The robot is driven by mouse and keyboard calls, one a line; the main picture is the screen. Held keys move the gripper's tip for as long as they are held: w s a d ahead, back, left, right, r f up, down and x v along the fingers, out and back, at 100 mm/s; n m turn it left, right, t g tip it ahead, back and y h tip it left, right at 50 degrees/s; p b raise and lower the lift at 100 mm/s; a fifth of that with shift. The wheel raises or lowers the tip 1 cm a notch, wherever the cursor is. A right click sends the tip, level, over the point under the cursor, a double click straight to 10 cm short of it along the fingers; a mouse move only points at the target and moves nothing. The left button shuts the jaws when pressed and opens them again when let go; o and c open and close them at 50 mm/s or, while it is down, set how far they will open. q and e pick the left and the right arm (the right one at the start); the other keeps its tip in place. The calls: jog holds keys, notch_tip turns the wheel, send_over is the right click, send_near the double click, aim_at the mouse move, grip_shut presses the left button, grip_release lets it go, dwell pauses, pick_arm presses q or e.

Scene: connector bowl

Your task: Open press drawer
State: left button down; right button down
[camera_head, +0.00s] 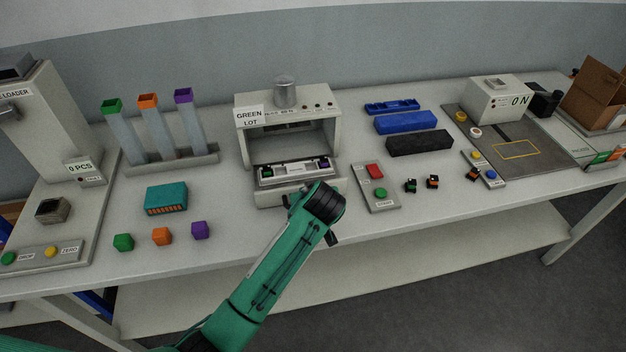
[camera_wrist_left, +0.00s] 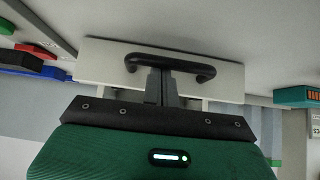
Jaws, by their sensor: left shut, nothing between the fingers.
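The press (camera_head: 287,118), a light grey housing labelled GREEN LOT, stands at the table's middle. Its drawer (camera_head: 265,197) shows at the front, with a tray holding a pale part with green and purple ends above it. In the left wrist view the drawer's pale front (camera_wrist_left: 105,62) carries a black bar handle (camera_wrist_left: 205,72). My left gripper (camera_wrist_left: 161,75) is shut and empty, its fingertips at the middle of the handle; I cannot tell whether they touch it. In the head view my green arm and black wrist hide the handle and fingers. My right gripper is not in view.
A button panel (camera_head: 377,187) with red and green buttons lies right of the drawer. Blue and black housings (camera_head: 405,122) lie beyond it. A teal block (camera_head: 166,198) and small coloured cubes (camera_head: 161,236) lie to the left. The floor before the table looks clear.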

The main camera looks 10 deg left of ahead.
pick_arm(q)
jog(key=shift+s+d+p, duration=0.2)
jog(key=shift+s+d, duration=0.05)
jog(key=shift+s, duration=0.45)
jog(key=shift+s+d+p, duration=0.2)
jog(key=shift+s, duration=0.45)
